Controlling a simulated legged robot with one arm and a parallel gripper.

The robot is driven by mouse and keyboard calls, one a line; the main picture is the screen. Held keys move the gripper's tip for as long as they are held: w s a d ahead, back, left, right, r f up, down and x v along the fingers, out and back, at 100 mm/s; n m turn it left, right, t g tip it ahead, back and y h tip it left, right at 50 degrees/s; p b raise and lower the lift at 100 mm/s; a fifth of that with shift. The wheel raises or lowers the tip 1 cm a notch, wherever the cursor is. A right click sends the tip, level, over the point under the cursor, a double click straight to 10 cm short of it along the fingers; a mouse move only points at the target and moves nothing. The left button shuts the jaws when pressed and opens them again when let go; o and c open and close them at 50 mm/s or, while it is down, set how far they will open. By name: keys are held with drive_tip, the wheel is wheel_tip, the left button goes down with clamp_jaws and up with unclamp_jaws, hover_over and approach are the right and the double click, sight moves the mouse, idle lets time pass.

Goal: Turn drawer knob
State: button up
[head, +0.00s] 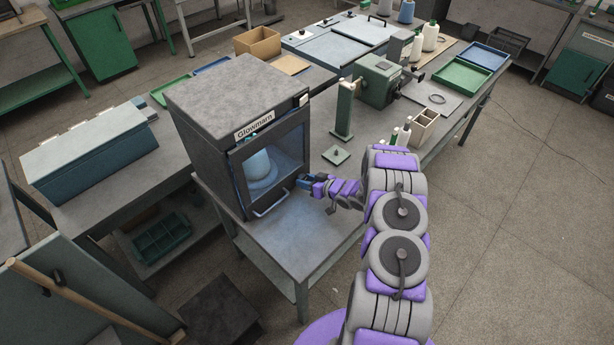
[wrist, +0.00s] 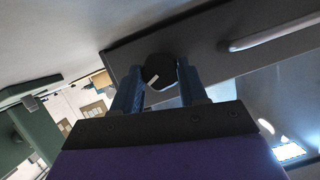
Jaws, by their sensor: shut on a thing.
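The knob (wrist: 159,72) is round and black with a pale mark line that slants across its face. It sits on a dark front panel (wrist: 210,48) of the grey Glowmarn cabinet (head: 228,88). My gripper (wrist: 160,76) has its two blue fingers on either side of the knob and is shut on it. In the head view my gripper (head: 306,181) is at the lower right of the cabinet front. It hides the knob there.
The cabinet's glass door (head: 262,167) appears shut, with a pale bar handle (head: 272,201) below. A green post on a stand (head: 343,112) is to the right. Bare bench top (head: 290,225) lies in front. A divided box (head: 422,126) stands farther right.

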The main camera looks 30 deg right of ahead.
drive_tip(key=shift+w+d+m+y+b, duration=0.1)
drive_tip(key=shift+d+m+y+b, duration=0.1)
drive_tip(key=shift+m+y, duration=0.3)
drive_tip(key=shift+w+d+m+y+b, duration=0.15)
drive_tip(key=shift+m+y, duration=0.15)
drive_tip(key=shift+m, duration=0.4)
drive_tip(key=shift+r+m, duration=0.1)
drive_tip(key=shift+m, duration=0.3)
drive_tip(key=shift+d, duration=0.1)
drive_tip(key=o, duration=1.1)
drive_tip(key=shift+s, duration=0.1)
drive_tip(key=shift+c, duration=0.2)
drive_tip(key=shift+y, duration=0.3)
drive_tip(key=shift+s, duration=0.2)
drive_tip(key=v, duration=1.7)
drive_tip(key=shift+w+d, duration=0.2)
drive_tip(key=shift+d, duration=0.05)
drive_tip(key=shift+r, duration=0.15)
